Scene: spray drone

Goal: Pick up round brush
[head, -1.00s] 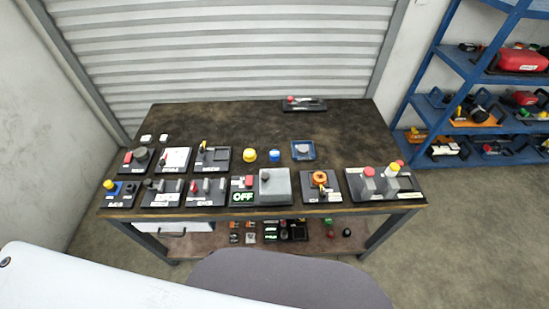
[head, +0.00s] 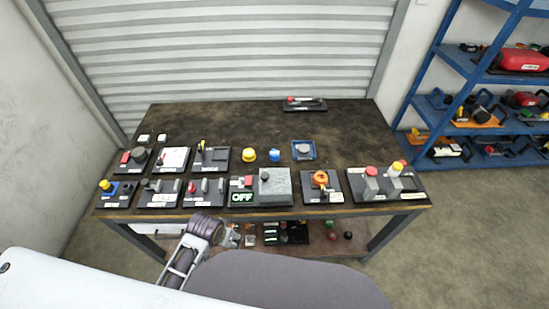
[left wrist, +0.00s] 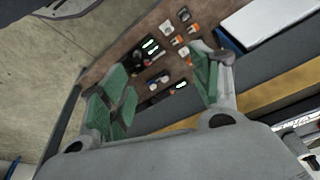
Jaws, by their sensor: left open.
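No object on the workbench (head: 240,120) can be told for certain as the round brush. A round grey piece on a blue square base (head: 303,150) and small round yellow (head: 249,155) and blue (head: 274,155) pieces stand on the bench. My right gripper is not in view.
Several switch panels line the bench's front, including an OFF box (head: 262,187). Small parts lie on the lower shelf (head: 310,240). A blue rack (head: 470,70) stands at the right. The bench's back middle is mostly clear.

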